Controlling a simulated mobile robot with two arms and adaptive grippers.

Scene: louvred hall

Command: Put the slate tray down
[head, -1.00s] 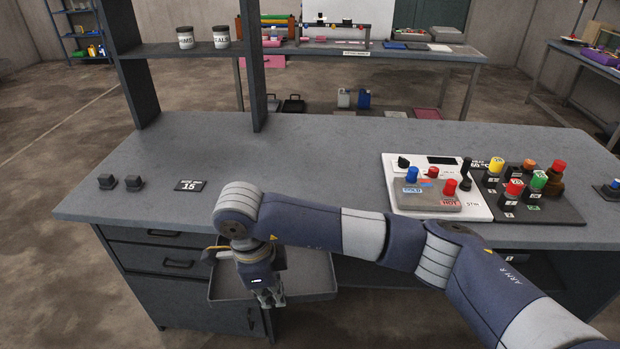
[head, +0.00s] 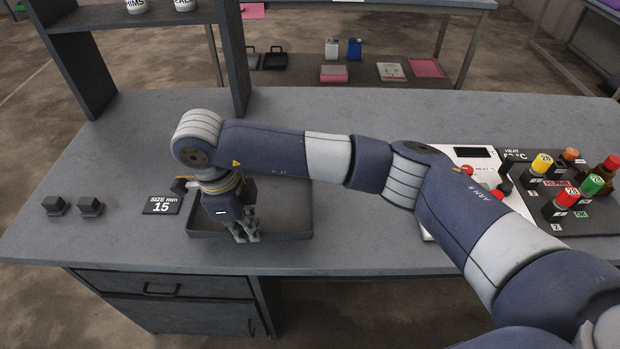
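The slate tray (head: 290,226) is a shallow dark grey tray with a low rim. In the head view it is level over the left-middle part of the grey worktop, near its front edge. I cannot tell whether its underside touches the worktop. My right gripper (head: 246,232) points down at the tray's near rim, with its fingers closed around that rim. The fingertips are small and partly hidden. My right forearm and wrist cover the tray's back left part. My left gripper is not in view.
Left of the tray are a size plate reading 15 (head: 162,205) and two small dark blocks (head: 73,206). A dark shelf post (head: 230,60) rises behind. At right stand a white heater unit (head: 478,158) and a rack of coloured-capped bottles (head: 575,225). The worktop between is clear.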

